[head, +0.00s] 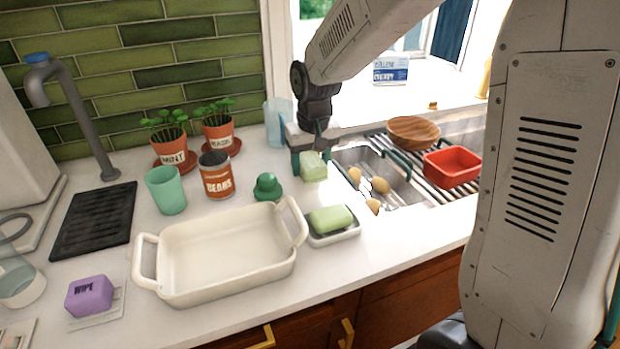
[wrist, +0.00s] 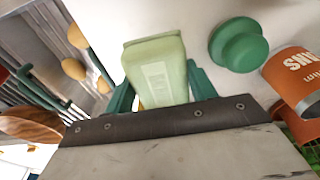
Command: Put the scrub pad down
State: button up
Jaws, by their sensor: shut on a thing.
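My gripper (head: 310,156) has teal fingers and is shut on a pale green block, the scrub pad (head: 313,168). The pad hangs below the fingers at the left edge of the sink, behind the soap dish; I cannot tell whether it touches the counter. In the wrist view the pad (wrist: 157,68) sits between the fingers (wrist: 155,92), with a faint printed label on its face. The dark gripper body hides its near end.
A white dish (head: 338,236) with a green bar (head: 330,219) stands in front. A green knob-shaped object (head: 267,187), cream baking dish (head: 228,290) and beans can (head: 217,180) are to the left. The sink (head: 385,200) holds several round yellowish items; a red container (head: 452,167) sits right.

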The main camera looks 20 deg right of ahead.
aim_at(310, 189)
jog(key=shift+f, duration=2.35)
jog(key=shift+f, duration=0.1)
jog(key=o, duration=1.1)
jog(key=r, duration=0.4)
jog(key=s+r, duration=0.1)
jog(key=r, duration=0.7)
jog(key=shift+s+r, duration=0.15)
jog(key=shift+s, duration=0.15)
jog(key=s+d+r, duration=0.1)
jog(key=s, duration=0.8)
jog(key=s+d+r, duration=0.1)
jog(key=s, duration=0.9)
jog(key=s+d+r, duration=0.1)
jog(key=s, duration=0.8)
jog(key=shift+s, duration=0.2)
